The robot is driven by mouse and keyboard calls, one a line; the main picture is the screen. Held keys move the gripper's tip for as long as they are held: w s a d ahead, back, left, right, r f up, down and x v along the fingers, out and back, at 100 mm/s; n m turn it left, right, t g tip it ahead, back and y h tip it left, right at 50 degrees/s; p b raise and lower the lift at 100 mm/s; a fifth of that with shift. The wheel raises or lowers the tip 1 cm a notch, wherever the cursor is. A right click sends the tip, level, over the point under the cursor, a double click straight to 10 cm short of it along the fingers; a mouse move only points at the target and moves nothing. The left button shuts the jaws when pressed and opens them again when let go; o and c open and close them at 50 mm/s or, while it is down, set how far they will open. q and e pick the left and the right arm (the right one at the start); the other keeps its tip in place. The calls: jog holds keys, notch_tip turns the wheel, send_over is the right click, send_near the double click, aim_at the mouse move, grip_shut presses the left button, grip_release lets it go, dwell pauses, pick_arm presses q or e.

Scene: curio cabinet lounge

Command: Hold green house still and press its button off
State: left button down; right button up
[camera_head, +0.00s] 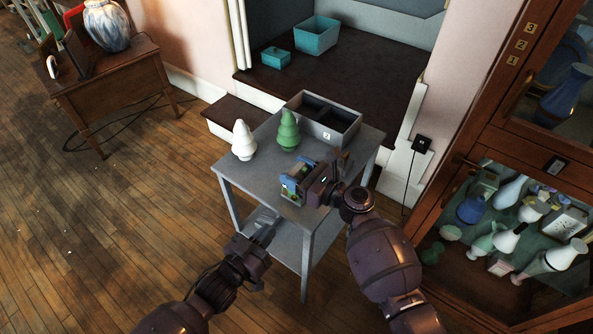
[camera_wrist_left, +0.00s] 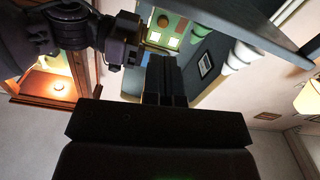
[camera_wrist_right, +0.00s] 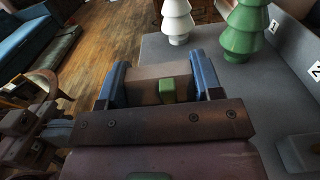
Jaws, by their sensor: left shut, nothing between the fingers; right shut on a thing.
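The small green house (camera_head: 290,194) stands on the grey table's near edge. My right gripper (camera_head: 297,180) is shut on it. In the right wrist view the blue fingers clasp both sides of its greyish roof (camera_wrist_right: 145,75), with a green block on top. The left wrist view shows its green wall (camera_wrist_left: 166,22) with bright, lit-looking windows. I cannot make out the button for certain. My left gripper (camera_head: 268,233) is shut and empty, apart from the house, below and in front of the table top. Its closed fingers (camera_wrist_left: 165,80) also show in the left wrist view.
A white tree (camera_head: 243,142) and a green tree (camera_head: 288,132) stand behind the house on the table (camera_head: 238,176). A grey divided tray (camera_head: 337,131) is at the table's back. A glazed cabinet (camera_head: 450,190) stands close on the right. Open floor lies left.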

aim_at(286, 216)
pick_arm(q)
notch_tip(286, 216, up, 3)
jog(key=d+n+t+y, duration=0.35)
jog(key=n+y, duration=0.45)
jog(key=n, duration=1.5)
jog(key=a+f+n+g+y, duration=0.25)
jog(key=a+n+y, duration=0.2)
jog(key=n, duration=0.85)
jog(key=shift+t+y, duration=0.3)
jog(key=shift+y, duration=0.05)
jog(key=shift+w+d+f, duration=0.2)
jog(key=shift+w+d, duration=1.05)
jog(key=shift+w, duration=0.25)
jog(key=shift+w+d+f, duration=0.15)
jog(key=shift+w+d, duration=1.1)
jog(key=shift+w, duration=0.25)
jog(key=shift+w+d, duration=0.15)
jog(key=shift+w+d, duration=0.1)
jog(key=shift+w, duration=0.05)
jog(key=shift+w+d+r, duration=0.1)
jog(key=shift+w+d, duration=0.1)
jog(key=shift+d, duration=0.1)
jog(key=shift+w, duration=0.1)
